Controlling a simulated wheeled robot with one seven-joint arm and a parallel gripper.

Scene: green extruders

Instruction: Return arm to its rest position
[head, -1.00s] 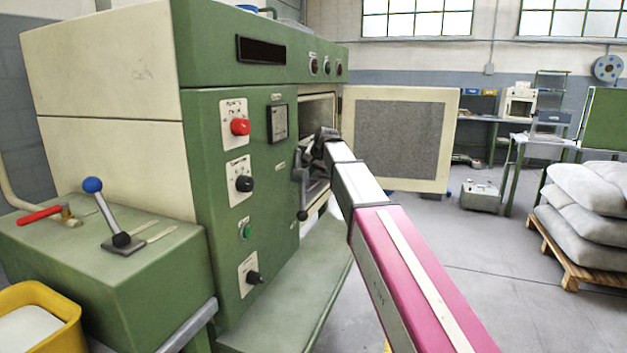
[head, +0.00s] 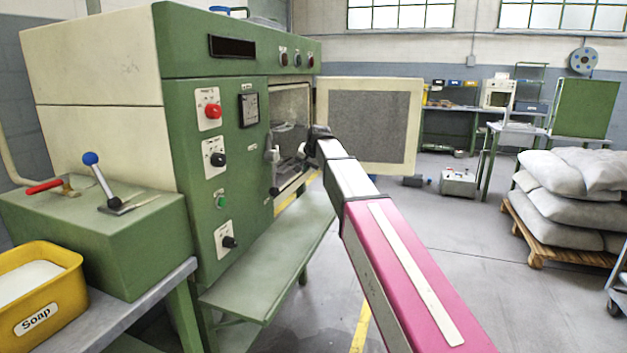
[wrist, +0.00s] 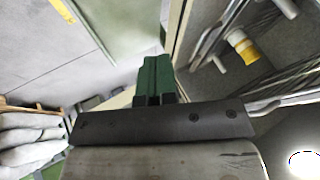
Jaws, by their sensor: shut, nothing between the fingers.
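My arm (head: 385,235) with its pink and grey links reaches forward across the head view. Its far end is in front of the open chamber (head: 290,115) of the green machine. My gripper shows in the wrist view (wrist: 155,66) as two green fingers side by side, shut with nothing between them. In the head view the fingers are hard to make out behind the dark wrist.
The machine's door (head: 368,125) stands open just beyond my arm. A green shelf (head: 270,262) juts out below the chamber. A yellow soap bin (head: 38,310) is at lower left. Sacks on a pallet (head: 530,242) stand at right, with open floor between.

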